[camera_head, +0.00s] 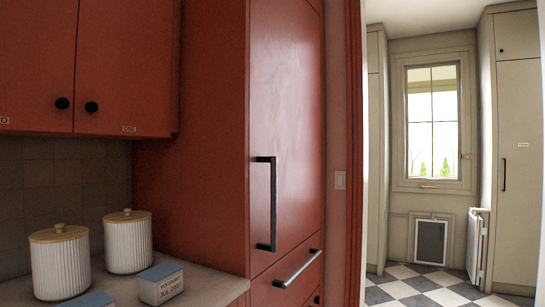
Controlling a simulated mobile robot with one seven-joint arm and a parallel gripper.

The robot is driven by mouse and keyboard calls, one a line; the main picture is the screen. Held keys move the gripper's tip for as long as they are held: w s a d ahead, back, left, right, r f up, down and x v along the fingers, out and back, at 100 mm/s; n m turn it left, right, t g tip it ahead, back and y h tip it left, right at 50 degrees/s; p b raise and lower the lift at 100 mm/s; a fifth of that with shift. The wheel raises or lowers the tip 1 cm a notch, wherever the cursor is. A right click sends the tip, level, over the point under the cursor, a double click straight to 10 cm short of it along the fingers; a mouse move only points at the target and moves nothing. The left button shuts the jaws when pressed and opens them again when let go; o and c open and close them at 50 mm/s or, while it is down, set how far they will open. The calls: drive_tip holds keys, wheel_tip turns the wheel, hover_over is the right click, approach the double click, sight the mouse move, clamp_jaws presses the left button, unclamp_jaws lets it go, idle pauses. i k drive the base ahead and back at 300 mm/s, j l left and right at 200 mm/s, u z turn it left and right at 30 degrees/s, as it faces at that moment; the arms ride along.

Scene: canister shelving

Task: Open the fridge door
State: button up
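A tall red cabinet front (290,95), which looks like the panelled fridge door, stands in the middle of the head view. It appears shut and flush with its frame. A black vertical bar handle (273,205) is on the left side of this door, low on the panel. Below it is a red drawer front with a slanted-looking horizontal bar handle (298,269). My gripper is not in view, so its place relative to the handle cannot be seen.
Red wall cabinets (125,65) hang above. At right, a doorway opens onto a checkered floor (415,285).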

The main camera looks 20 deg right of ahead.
sight(285, 86)
drive_tip(key=i+l+z, duration=0.6)
drive_tip(key=i, duration=0.15)
